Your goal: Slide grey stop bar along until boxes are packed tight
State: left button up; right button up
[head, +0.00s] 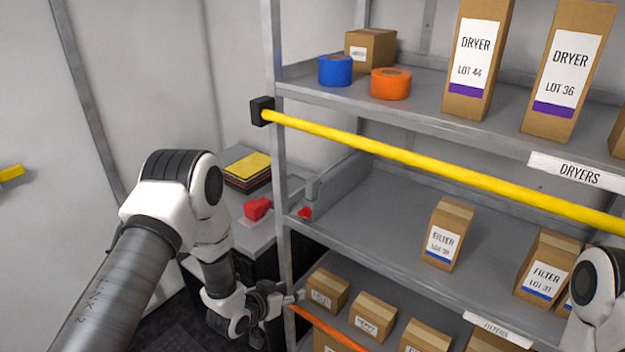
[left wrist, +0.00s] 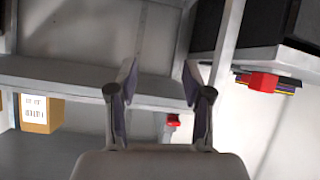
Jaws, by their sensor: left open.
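The grey stop bar (head: 345,181) stands across the left end of the middle shelf (head: 385,215), with a red part (head: 305,213) at its front end. A FILTER box (head: 448,235) stands upright to its right, with a wide gap between. Another FILTER box (head: 548,266) stands further right, with a third partly hidden by my right arm. My left gripper (head: 296,298) is below the middle shelf's front left corner, apart from the bar. The left wrist view shows its fingers (left wrist: 160,78) spread and empty, the red part (left wrist: 173,120) beyond them. My right gripper is not seen.
A yellow rail (head: 440,165) crosses in front above the middle shelf. A shelf post (head: 282,180) stands at left. Small boxes (head: 373,312) and an orange strip (head: 325,328) are below. A side table (head: 262,228) holds a red item (head: 258,208).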

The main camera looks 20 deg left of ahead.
pick_arm(q)
jog(key=w+a+r+t+h, duration=0.1)
jog(key=w+r+t, duration=0.2)
jog(key=w+r, duration=0.45)
jog(key=m+t+h+p, duration=0.1)
jog(key=m+t+h, duration=0.1)
jog(key=t, duration=0.1)
send_near(308, 184)
jog(key=x, duration=0.4)
jog(key=p+x, duration=0.2)
jog(key=x, duration=0.4)
jog(key=shift+w+d+r, duration=0.1)
jog(key=shift+w+d, duration=0.1)
jog(key=shift+w, duration=0.15)
grip_shut()
